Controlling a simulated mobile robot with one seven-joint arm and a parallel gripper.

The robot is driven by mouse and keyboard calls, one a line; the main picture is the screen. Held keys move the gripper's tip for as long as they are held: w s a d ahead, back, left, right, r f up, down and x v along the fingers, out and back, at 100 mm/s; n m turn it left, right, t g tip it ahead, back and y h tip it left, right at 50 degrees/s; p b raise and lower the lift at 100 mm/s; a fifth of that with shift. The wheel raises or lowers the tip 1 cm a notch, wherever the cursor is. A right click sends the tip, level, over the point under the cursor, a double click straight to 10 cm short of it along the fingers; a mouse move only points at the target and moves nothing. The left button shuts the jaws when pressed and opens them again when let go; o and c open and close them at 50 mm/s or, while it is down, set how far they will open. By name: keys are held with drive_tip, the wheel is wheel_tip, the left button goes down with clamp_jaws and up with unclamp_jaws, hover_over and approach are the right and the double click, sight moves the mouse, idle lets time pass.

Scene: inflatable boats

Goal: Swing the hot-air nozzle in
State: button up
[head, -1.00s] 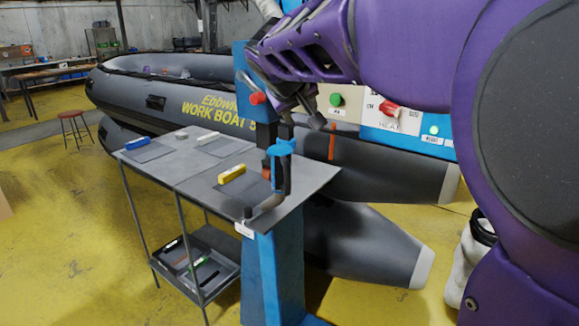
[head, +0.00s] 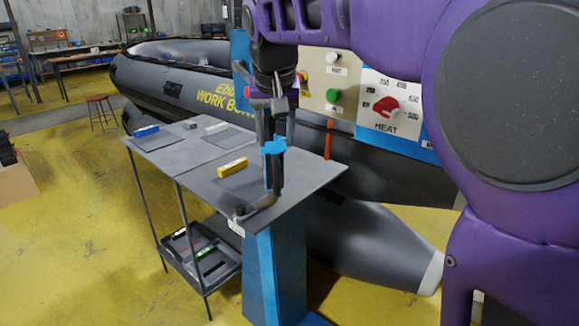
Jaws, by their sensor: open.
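The hot-air nozzle assembly stands at the near right corner of the grey table in the head view. It has a blue handle (head: 274,147), a dark upright part below it and a dark curved tube (head: 262,206) near the table edge. My gripper (head: 276,128) points down from the purple arm, right above the handle in the picture. Its jaws are open, with dark fingers reaching down close to the blue part. I cannot tell whether they touch or straddle it. The gripper hides part of the blue machine column behind.
The heat control panel (head: 388,112), with a red knob, stands behind at right. A green button (head: 333,96) is beside it. A yellow block (head: 232,167) and a blue block (head: 146,130) lie on the table (head: 300,172). A grey boat (head: 190,92) lies behind.

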sight(277, 173)
drive_tip(key=b+x, duration=0.1)
drive_tip(key=x, duration=1.4)
drive_tip(key=shift+w+b, duration=0.1)
drive_tip(key=shift+b, duration=0.3)
drive_tip(key=shift+r, duration=0.1)
clamp_jaws()
idle(0.4)
